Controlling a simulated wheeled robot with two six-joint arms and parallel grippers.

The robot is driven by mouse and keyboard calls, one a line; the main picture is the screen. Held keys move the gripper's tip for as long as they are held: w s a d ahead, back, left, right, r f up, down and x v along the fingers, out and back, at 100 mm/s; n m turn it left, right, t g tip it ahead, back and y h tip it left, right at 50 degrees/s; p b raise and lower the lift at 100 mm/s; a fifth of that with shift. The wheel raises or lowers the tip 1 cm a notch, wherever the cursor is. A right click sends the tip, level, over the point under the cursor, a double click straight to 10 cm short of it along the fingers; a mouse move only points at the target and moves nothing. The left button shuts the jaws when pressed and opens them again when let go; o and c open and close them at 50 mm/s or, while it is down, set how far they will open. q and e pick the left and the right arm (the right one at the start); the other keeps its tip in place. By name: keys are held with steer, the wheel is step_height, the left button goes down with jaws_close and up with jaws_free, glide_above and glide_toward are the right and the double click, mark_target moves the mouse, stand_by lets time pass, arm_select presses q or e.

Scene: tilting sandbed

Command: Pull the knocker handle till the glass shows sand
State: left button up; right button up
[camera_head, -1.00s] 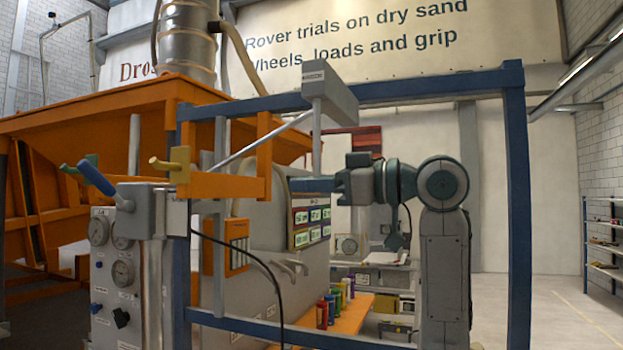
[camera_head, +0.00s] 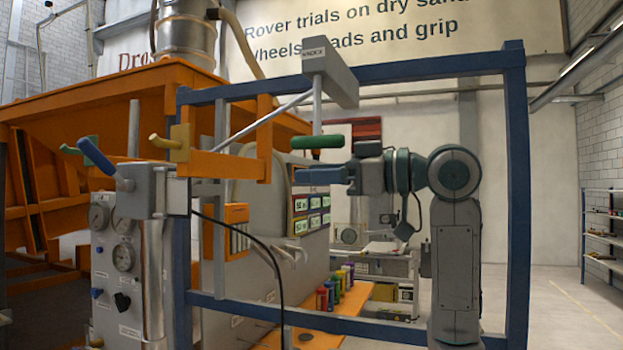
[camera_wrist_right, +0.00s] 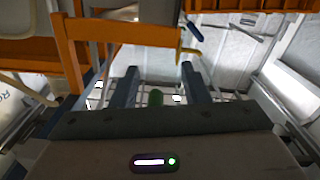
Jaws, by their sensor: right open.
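The knocker box (camera_head: 330,72) is a grey housing on the blue frame's top bar. A short grey rod hangs from it, ending in a green crosswise handle (camera_head: 319,141). My right gripper (camera_head: 325,174) comes in from the right, open and just below the handle in the head view. My left gripper is out of view.
The blue frame (camera_head: 517,200) surrounds my right arm. An orange bracket (camera_head: 225,165) with a yellow peg and a blue lever (camera_head: 95,157) stand left of the gripper. A gauge panel (camera_head: 115,270) is below. Several coloured bottles (camera_head: 335,288) stand on an orange bench.

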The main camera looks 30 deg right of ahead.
steer(key=b+v, duration=0.3)
steer(key=v, duration=0.6)
steer(key=shift+s+d+b, duration=0.2)
steer(key=shift+b, duration=0.15)
steer(key=shift+f, duration=0.1)
